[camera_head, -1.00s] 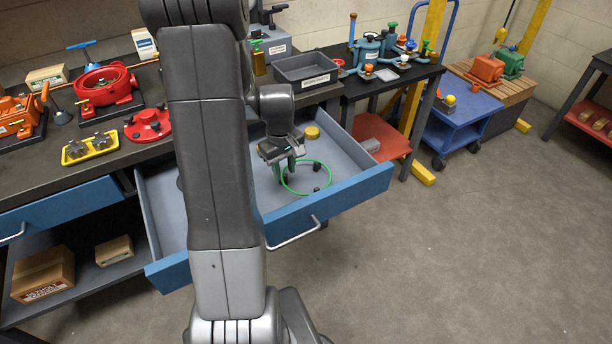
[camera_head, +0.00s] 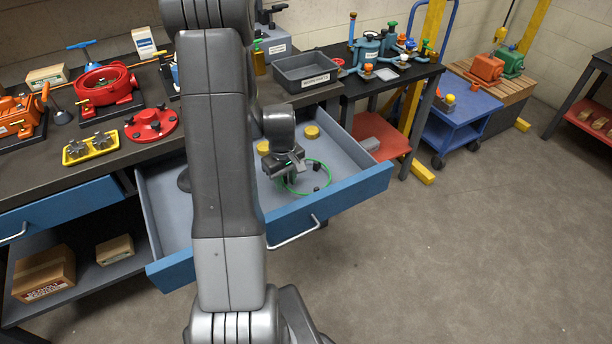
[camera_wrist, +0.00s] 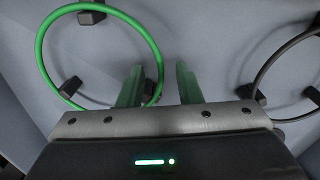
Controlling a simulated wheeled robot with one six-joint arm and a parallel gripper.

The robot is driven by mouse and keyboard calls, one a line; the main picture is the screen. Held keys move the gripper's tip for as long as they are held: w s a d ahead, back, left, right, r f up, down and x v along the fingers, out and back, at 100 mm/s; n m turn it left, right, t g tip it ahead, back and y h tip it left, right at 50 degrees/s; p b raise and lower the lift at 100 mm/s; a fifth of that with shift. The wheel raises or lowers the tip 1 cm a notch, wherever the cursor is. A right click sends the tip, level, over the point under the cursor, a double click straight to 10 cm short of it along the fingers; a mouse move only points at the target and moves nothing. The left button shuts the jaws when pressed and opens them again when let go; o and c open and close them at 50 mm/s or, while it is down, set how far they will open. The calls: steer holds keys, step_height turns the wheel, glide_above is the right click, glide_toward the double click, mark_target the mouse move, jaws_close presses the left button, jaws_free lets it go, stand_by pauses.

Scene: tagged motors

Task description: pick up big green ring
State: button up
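The big green ring (camera_head: 331,175) lies in the open drawer, toward its right front. In the wrist view the green ring (camera_wrist: 40,55) is at the left, with black blocks around its rim. My gripper (camera_head: 291,178) is low over the ring's left side in the head view. In the wrist view its two green fingers (camera_wrist: 161,72) are apart. The ring's right rim passes through the gap between them, close to the left finger. I cannot tell whether it touches that finger. Part of the near rim is hidden behind the left finger and the gripper body.
A dark ring (camera_wrist: 262,75) lies to the right of the fingers in the wrist view. Yellow round pieces (camera_head: 311,131) sit farther back in the drawer. The blue drawer front (camera_head: 345,195) stands as a raised edge near the gripper. A grey bin (camera_head: 308,84) stands on the bench behind.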

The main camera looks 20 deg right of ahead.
steer(key=shift+f, duration=0.2)
stand_by(0.4)
jaws_close()
